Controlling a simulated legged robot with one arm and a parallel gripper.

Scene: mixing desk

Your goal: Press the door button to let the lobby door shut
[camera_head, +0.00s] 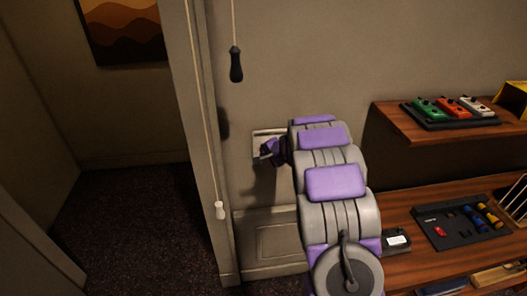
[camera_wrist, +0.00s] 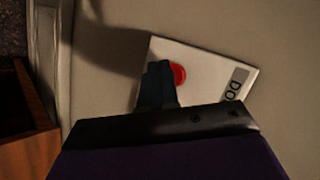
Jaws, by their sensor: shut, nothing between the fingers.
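A pale wall plate (camera_wrist: 205,62) with a red door button (camera_wrist: 178,75) shows in the wrist view, tilted in the picture. A grey label with the letters "DO" is on its right part, and the rest of the label is hidden. My gripper (camera_wrist: 158,70) is shut and empty, its dark fingers right at the button's left side and hiding part of it. I cannot tell whether the fingertips touch it. In the head view the plate (camera_head: 270,132) is on the wall beside the doorway, mostly behind my gripper (camera_head: 264,154); the button is hidden there.
The dark doorway (camera_head: 125,200) stands open on the left. On the right, a wooden shelf (camera_head: 400,122) holds coloured pedals, above a desk (camera_head: 395,205) with a tool tray (camera_head: 460,238).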

